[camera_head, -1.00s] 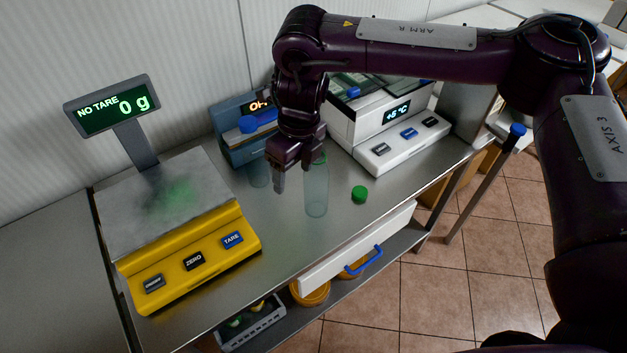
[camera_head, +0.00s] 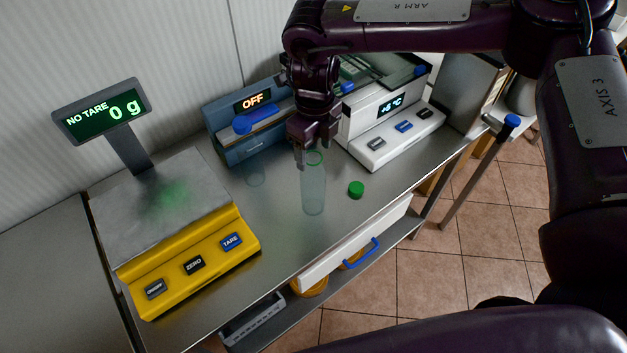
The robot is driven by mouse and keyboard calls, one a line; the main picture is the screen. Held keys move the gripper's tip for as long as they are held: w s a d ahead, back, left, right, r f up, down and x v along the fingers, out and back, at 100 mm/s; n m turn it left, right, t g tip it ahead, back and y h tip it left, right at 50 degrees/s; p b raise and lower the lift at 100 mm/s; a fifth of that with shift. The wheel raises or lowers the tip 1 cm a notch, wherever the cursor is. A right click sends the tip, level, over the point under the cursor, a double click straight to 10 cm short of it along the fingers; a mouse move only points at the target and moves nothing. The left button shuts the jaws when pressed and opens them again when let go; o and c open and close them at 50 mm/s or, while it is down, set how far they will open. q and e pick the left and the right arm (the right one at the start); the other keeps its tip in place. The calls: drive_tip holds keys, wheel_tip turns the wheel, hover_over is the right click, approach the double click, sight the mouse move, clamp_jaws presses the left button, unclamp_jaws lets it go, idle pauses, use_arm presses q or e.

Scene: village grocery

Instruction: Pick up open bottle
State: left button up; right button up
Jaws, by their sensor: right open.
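The open bottle (camera_head: 313,192) is clear, with a green ring at its neck. It stands upright on the metal counter, right of the yellow scale. A green cap (camera_head: 356,189) lies on the counter to its right. My right gripper (camera_head: 309,155) points down with its jaws open, at the bottle's neck in the picture. One finger shows just left of the neck; the other finger is hard to make out. I cannot tell whether it touches the bottle. My left gripper is not in view.
A yellow scale (camera_head: 190,264) stands at left. A blue device (camera_head: 247,146) reading OFF and a white device (camera_head: 376,153) reading +6 °C stand behind. Bare counter lies in front, above a white drawer with a blue handle (camera_head: 361,258).

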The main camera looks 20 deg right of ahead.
sight(313, 151)
drive_tip(key=shift+w+f, duration=0.15)
drive_tip(key=shift+f, duration=0.45)
drive_tip(key=shift+w+f, duration=0.15)
drive_tip(key=shift+f, duration=0.45)
drive_tip(key=shift+w+f+p, duration=0.1)
drive_tip(key=shift+f+p, duration=0.2)
drive_tip(key=shift+s+r, duration=0.1)
drive_tip(key=shift+s, duration=0.1)
drive_tip(key=shift+c, duration=0.6)
drive_tip(key=c, duration=1.1)
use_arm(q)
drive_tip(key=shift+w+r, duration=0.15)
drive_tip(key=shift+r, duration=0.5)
use_arm(e)
drive_tip(key=shift+c, duration=0.3)
